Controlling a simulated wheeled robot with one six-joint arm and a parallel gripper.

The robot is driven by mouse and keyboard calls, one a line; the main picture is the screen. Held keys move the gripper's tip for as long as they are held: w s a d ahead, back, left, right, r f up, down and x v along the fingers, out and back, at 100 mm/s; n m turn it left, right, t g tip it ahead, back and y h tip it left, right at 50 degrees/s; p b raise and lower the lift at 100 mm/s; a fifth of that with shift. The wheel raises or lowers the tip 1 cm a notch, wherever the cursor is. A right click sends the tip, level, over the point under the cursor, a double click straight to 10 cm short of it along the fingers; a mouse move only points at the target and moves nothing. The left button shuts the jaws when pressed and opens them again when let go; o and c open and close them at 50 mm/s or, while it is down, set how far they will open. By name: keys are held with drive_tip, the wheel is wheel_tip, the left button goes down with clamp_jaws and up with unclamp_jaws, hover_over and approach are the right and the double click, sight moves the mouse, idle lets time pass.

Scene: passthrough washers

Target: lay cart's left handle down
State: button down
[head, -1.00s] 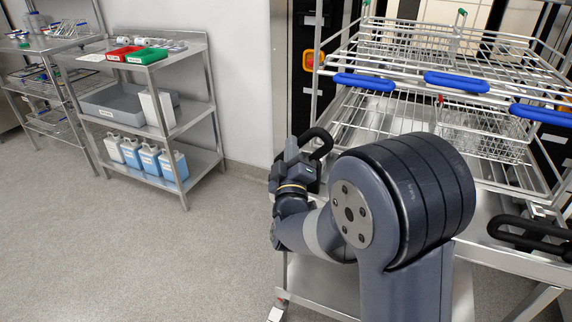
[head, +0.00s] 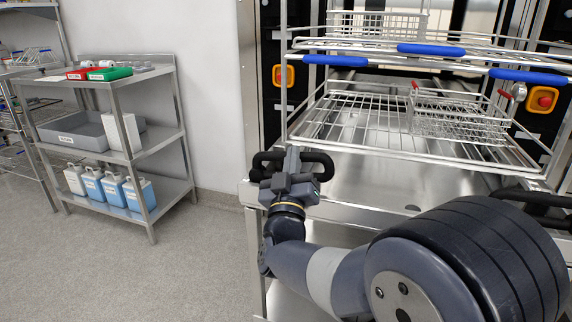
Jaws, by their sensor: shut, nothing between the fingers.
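The cart (head: 350,192) is a steel frame carrying wire racks, at the right in the head view. Its left handle (head: 318,158) is a black loop at the cart's near left corner, standing up from the top edge. My gripper (head: 294,160) is shut and empty, in front of this handle and covering its middle. I cannot tell whether it touches the handle. A second black handle (head: 540,200) shows at the right, partly hidden by my arm.
Wire racks with blue grips (head: 335,60) sit on and above the cart. A steel shelf (head: 150,150) with trays and blue-filled jugs (head: 138,192) stands at the left. The grey floor (head: 195,265) between shelf and cart is clear.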

drive_tip(key=shift+s+d+f+b, duration=0.1)
drive_tip(key=shift+d+f+b, duration=0.2)
drive_tip(key=shift+f+b, duration=0.25)
drive_tip(key=shift+f, duration=0.1)
